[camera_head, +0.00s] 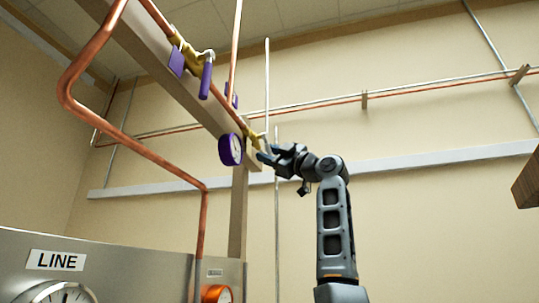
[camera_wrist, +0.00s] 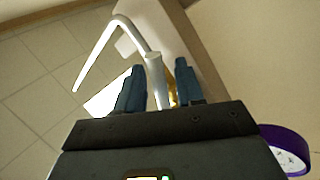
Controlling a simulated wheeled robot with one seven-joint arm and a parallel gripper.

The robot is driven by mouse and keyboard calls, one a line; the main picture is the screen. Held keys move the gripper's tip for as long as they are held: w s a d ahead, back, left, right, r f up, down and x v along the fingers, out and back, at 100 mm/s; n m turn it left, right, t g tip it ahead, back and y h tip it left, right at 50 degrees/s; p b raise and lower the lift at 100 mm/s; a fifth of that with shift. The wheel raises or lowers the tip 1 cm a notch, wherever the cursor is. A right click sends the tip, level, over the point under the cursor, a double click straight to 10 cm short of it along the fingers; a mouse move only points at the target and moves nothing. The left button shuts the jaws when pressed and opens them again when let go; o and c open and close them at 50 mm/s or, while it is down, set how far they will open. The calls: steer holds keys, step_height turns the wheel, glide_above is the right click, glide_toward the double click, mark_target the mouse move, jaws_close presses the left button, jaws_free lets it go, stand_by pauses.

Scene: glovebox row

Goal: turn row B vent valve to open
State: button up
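A brass valve (camera_head: 254,138) sits on the copper line at the far end of the beam, next to a purple-rimmed gauge (camera_head: 231,149). My gripper (camera_head: 266,153) is raised close beside this valve. In the wrist view my gripper (camera_wrist: 160,92) has its two blue-grey fingers apart. A bent silver pipe (camera_wrist: 153,72) and a bit of brass show between them; I cannot tell whether the fingers touch either. The handle of this valve is not clearly seen. A nearer brass valve (camera_head: 192,53) has a purple lever (camera_head: 206,80) hanging down and a purple tag (camera_head: 177,61). Row letters are not readable.
A copper pipe (camera_head: 130,145) loops down at the left to a grey panel (camera_head: 130,260) marked LINE, with gauges. A thin silver pipe (camera_head: 267,85) rises near my gripper. A brown block (camera_head: 526,182) is at the right edge. The space right of my arm looks clear.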

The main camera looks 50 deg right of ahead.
steer(key=b+v, duration=0.2)
steer(key=v, duration=0.6)
steer(key=shift+b, duration=0.4)
